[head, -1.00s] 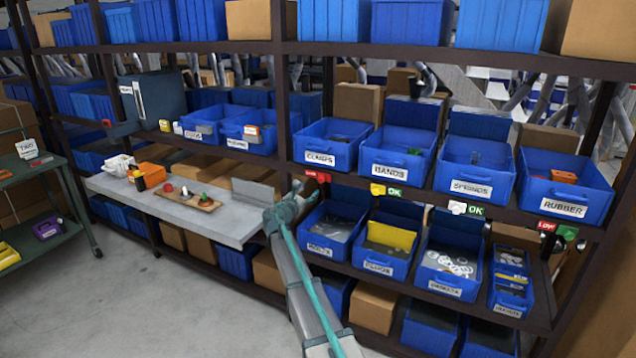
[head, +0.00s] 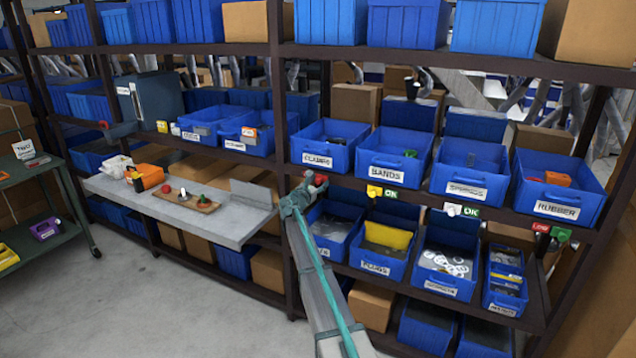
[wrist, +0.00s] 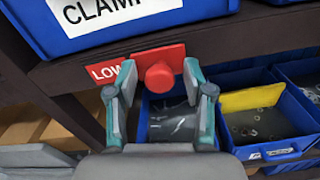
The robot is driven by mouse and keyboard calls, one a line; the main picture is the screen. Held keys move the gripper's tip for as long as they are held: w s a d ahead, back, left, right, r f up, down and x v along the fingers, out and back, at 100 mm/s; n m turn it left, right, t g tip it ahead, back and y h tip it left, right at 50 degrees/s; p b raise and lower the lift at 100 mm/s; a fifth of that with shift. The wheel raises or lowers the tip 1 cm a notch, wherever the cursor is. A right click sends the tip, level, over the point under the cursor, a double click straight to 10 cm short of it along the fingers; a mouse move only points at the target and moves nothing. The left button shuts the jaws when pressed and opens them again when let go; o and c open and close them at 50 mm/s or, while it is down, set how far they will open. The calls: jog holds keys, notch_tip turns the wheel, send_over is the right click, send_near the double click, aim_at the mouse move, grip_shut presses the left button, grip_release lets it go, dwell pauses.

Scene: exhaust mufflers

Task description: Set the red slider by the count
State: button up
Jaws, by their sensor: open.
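The red slider (head: 320,180) sits on the shelf edge below the CLAMPS bin (head: 330,147). In the wrist view the slider's round red knob (wrist: 160,78) shows between my two fingertips, with a red LOW plate (wrist: 104,73) at its left. My gripper (wrist: 153,85) is open, one finger on each side of the knob; I cannot tell whether either touches it. In the head view my gripper (head: 299,194) is just left of the knob and hides the plate. The CLAMPS bin's contents are dark and too small to count.
Other sliders on this edge are yellow at OK (head: 375,190), white at OK (head: 452,209) and green beside LOW (head: 560,234). Lower bins (head: 385,262) stand below. A grey worktop (head: 225,228) juts out at left, bearing a wooden board (head: 208,206) with coloured knobs.

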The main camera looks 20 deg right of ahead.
grip_shut()
dwell(0.4)
jog(key=w+a+b, duration=0.1)
jog(key=w+a, duration=0.3)
jog(key=w, duration=0.1)
jog(key=shift+a, duration=0.15)
grip_release()
